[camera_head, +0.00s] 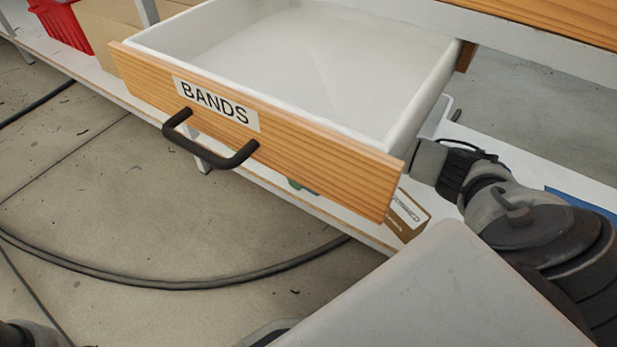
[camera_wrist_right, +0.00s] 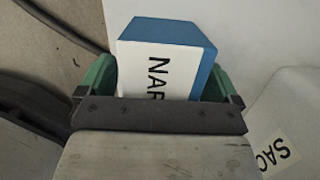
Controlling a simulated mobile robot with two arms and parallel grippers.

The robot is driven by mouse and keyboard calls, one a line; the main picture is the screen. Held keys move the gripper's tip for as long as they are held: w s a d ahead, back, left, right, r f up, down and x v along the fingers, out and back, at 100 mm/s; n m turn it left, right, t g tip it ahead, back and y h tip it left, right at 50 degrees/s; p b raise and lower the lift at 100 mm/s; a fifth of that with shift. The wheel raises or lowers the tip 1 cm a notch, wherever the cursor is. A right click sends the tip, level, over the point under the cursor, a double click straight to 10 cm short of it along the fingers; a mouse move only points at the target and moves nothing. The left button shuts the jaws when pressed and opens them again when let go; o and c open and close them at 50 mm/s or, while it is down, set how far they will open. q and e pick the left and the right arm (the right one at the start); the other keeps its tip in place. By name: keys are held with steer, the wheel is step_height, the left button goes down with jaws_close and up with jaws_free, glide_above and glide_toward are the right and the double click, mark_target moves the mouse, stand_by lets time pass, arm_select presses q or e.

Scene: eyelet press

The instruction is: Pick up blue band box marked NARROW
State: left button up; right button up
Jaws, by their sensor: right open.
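The blue box (camera_wrist_right: 172,32) shows in the right wrist view, with a white face whose visible letters read "NAR"; the rest of the word is hidden behind the gripper. My right gripper (camera_wrist_right: 160,80) is open, with one green finger on each side of the box. I cannot tell whether the fingers touch it. In the head view my right arm reaches in from the right behind the open drawer's corner, and the box cannot be made out there. My left gripper is not in view.
The open drawer (camera_head: 290,150) marked BANDS looks empty and overhangs a white shelf (camera_head: 365,232). A brown box (camera_head: 408,215) sits under its right corner. A pale object lettered "SAC" (camera_wrist_right: 275,152) is right of the gripper. A red bin (camera_head: 60,22) is far left.

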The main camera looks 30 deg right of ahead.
steer(key=shift+r, duration=0.1)
steer(key=c, duration=1.1)
